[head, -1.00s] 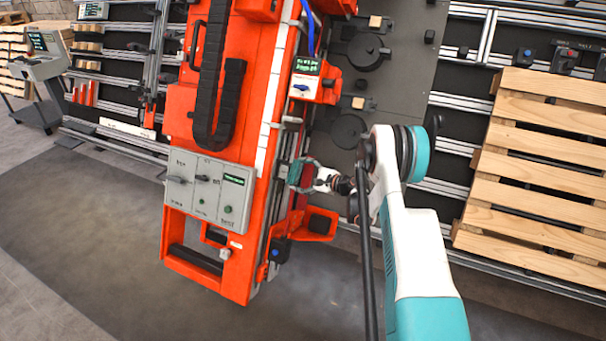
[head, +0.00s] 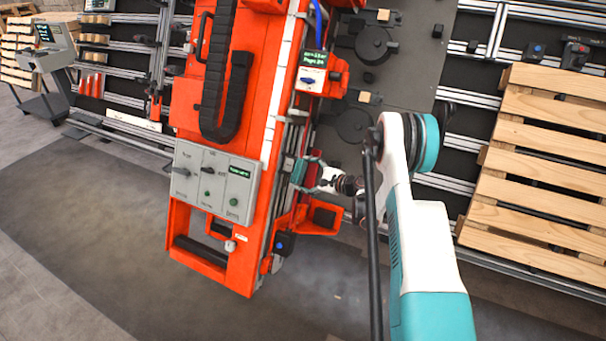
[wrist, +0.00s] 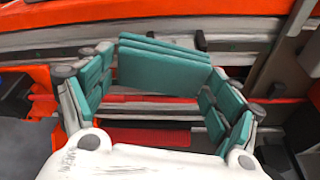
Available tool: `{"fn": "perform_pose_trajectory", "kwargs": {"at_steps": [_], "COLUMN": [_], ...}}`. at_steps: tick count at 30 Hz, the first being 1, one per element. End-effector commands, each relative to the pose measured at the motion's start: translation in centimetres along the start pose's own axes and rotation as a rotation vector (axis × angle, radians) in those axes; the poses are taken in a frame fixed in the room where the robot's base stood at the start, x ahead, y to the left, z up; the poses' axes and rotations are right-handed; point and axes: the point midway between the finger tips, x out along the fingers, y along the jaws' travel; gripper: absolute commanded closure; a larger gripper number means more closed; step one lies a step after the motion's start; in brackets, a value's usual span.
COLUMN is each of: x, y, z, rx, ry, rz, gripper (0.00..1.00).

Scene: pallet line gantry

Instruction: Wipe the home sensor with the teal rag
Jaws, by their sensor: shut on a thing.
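I cannot tell whether the rag touches either. In the head view my gripper (head: 306,174) is at the right side of the gantry, above an orange bracket. The home sensor cannot be picked out with certainty.
The orange gantry (head: 256,130) carries a grey control panel (head: 213,181) and a small display box (head: 313,72). The orange bracket (head: 318,216) juts out below my gripper. A red bar (wrist: 148,137) lies beneath my fingers. Floor at lower left is clear.

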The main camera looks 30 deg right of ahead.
Motion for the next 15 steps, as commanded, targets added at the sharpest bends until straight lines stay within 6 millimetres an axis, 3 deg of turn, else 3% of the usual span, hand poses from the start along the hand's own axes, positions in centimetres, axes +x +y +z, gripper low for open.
{"fn": "perform_pose_trajectory", "kwargs": {"at_steps": [15], "x": [-4.5], "y": [-0.1], "z": [-1.3], "rx": [0.000], "ry": [0.002], "rz": [-0.002], "gripper": [0.36]}}
